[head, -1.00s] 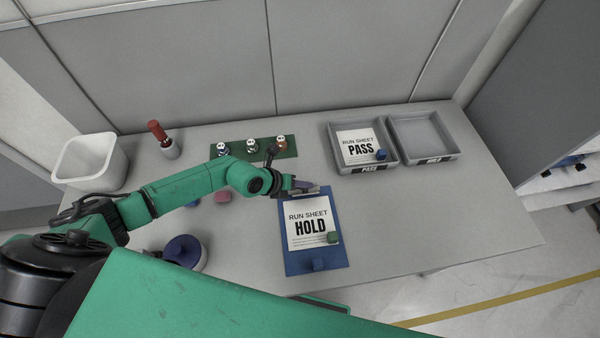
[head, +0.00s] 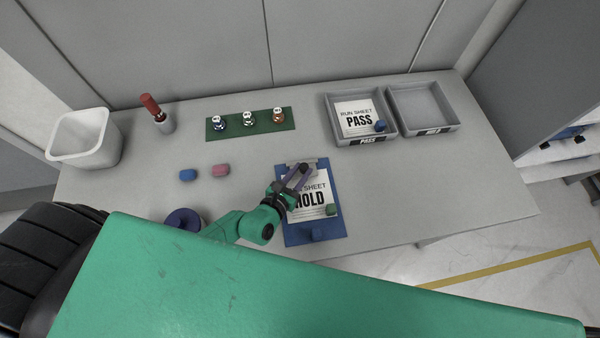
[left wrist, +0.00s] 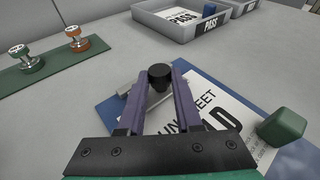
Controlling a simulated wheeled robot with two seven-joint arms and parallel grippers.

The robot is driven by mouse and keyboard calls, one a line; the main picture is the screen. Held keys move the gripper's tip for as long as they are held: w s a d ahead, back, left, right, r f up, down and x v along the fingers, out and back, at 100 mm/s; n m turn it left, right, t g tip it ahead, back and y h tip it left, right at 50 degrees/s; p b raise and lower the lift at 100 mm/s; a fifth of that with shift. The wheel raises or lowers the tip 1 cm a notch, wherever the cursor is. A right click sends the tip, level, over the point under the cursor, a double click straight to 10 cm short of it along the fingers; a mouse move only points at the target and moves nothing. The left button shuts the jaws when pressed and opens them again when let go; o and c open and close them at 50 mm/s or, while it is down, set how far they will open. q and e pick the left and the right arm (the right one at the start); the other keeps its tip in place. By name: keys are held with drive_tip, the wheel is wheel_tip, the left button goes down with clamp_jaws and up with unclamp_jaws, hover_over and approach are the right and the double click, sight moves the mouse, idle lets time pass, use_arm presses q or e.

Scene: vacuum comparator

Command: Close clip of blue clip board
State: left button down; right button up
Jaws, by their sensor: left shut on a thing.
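The blue clip board (head: 293,233) lies on the grey table with a "HOLD" run sheet (head: 324,190) on it; the board also shows in the left wrist view (left wrist: 107,97). A grey metal clip (head: 318,162) sits at its far edge, partly hidden by my gripper. My left gripper (head: 300,175) reaches over the sheet to the clip. In the left wrist view, its purple fingers are shut on a black knob (left wrist: 160,73) at the clip. I cannot tell whether the clip presses on the sheet. My right gripper is not in view.
A PASS tray (head: 366,138) and HOLD tray (head: 424,128) stand back right. Blue and pink pieces (head: 221,170) lie left.

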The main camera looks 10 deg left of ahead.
use_arm(q)
drive_tip(key=shift+s+f+m+t+b, duration=0.1)
drive_tip(key=shift+f+m+t+b, duration=0.25)
drive_tip(key=shift+b, duration=0.45)
drive_tip(key=shift+r, duration=0.15)
drive_tip(key=c, duration=0.8)
unclamp_jaws()
drive_tip(key=shift+d, duration=0.1)
drive_tip(key=shift+c, duration=0.2)
drive_tip(key=b+v, duration=0.1)
drive_tip(key=v, duration=1.3)
drive_tip(key=shift+s+b, duration=0.15)
drive_tip(key=shift+b, duration=0.15)
drive_tip(key=shift+s, duration=0.1)
